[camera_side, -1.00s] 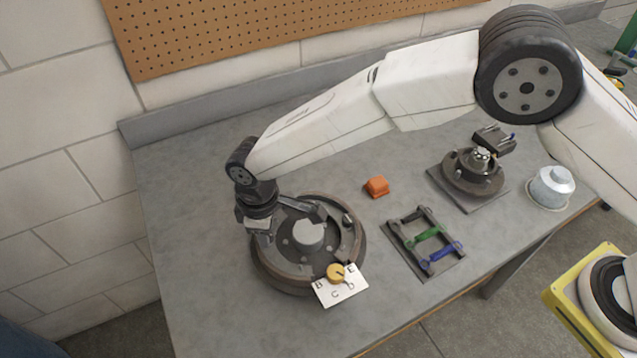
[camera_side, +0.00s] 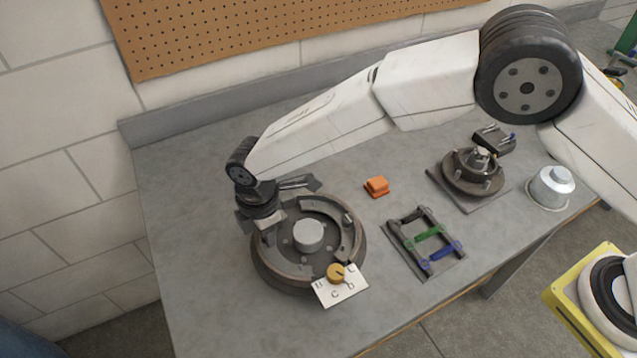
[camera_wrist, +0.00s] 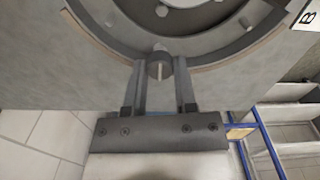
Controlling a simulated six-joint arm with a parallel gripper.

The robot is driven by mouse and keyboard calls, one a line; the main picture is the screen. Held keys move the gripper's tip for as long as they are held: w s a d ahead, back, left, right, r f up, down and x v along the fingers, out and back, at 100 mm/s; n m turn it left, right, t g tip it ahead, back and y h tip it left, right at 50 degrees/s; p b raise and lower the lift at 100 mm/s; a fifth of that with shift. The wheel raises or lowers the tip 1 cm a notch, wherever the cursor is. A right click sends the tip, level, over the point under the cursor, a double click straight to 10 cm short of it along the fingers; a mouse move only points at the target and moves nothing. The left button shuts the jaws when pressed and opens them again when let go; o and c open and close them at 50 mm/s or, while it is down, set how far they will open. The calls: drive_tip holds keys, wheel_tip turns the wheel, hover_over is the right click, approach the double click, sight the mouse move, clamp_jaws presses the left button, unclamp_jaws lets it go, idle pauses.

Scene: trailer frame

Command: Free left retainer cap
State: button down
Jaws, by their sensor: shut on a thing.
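The round brake assembly (camera_side: 308,270) lies on the bench, with a light hub (camera_side: 308,236) in its middle and curved shoes around it. My gripper (camera_side: 268,222) is over its left side. In the wrist view, my gripper (camera_wrist: 161,78) is shut on a small round grey retainer cap (camera_wrist: 158,68), which sits between the fingertips against the curved shoe. A thin light line runs down the cap's face. The cap is hidden behind my gripper in the side view, and I cannot tell whether it is still seated.
A white lettered card with a yellow dial (camera_side: 336,272) lies at the assembly's front edge. An orange block (camera_side: 377,186), a rack with green and blue parts (camera_side: 408,253), a second round fixture (camera_side: 472,180) and a metal canister (camera_side: 552,188) stand to the right. Bare bench lies between them.

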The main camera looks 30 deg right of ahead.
idle(0.4)
drive_tip(key=shift+c, duration=2)
unclamp_jaws()
drive_tip(key=shift+r, duration=0.1)
drive_tip(key=shift+r, duration=3.85)
